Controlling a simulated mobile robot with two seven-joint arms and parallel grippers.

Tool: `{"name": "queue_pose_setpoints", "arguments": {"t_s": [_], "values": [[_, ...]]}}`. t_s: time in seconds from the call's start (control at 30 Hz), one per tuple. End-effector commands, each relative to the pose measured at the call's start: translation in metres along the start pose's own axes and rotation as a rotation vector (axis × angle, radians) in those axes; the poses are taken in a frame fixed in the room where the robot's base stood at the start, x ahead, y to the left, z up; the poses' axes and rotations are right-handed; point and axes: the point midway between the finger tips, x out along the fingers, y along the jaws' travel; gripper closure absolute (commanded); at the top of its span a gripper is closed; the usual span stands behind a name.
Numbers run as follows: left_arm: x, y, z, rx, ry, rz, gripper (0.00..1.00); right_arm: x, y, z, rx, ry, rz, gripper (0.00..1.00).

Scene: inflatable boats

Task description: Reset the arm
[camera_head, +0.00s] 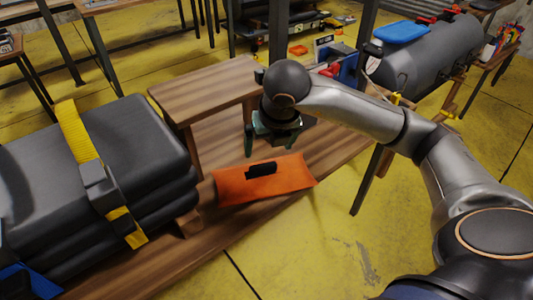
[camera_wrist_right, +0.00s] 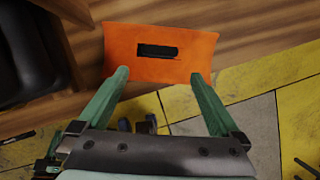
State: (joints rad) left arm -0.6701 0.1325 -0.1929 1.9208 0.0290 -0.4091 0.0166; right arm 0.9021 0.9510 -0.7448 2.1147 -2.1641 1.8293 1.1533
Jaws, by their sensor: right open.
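My right arm reaches in from the right in the head view, and its gripper (camera_head: 270,142) hangs over the wooden bench near an orange pouch (camera_head: 290,178). In the right wrist view the two green fingers of the gripper (camera_wrist_right: 160,76) are spread wide with nothing between them. The orange pouch (camera_wrist_right: 118,42) lies flat beyond the fingertips and carries a black strip (camera_wrist_right: 158,51). The fingers look apart from the pouch. My left gripper shows in neither view.
A folded dark grey boat (camera_head: 140,135) with a yellow strap (camera_head: 78,130) lies at the left of the bench (camera_head: 225,225). A small raised wooden shelf (camera_head: 205,88) stands behind the pouch.

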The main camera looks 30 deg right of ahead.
Motion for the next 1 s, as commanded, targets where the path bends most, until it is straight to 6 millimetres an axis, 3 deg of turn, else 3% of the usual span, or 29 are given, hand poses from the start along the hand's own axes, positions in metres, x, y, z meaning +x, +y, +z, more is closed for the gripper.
{"name": "queue_pose_setpoints", "arguments": {"t_s": [0.2,0.77,0.87,0.97,1.0], "values": [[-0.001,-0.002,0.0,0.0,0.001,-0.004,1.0,-0.019,0.0,0.0,0.0,0.0,0.001,0.0],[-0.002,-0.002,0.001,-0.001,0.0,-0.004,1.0,-0.02,0.001,-0.001,-0.001,0.002,0.003,0.0],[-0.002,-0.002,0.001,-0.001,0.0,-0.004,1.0,-0.017,0.013,-0.007,-0.025,0.02,0.051,0.0],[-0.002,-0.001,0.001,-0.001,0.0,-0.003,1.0,-0.013,0.049,-0.028,-0.09,0.072,0.203,0.0],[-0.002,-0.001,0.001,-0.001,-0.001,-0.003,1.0,-0.013,0.069,-0.04,-0.122,0.102,0.296,0.0]]}}
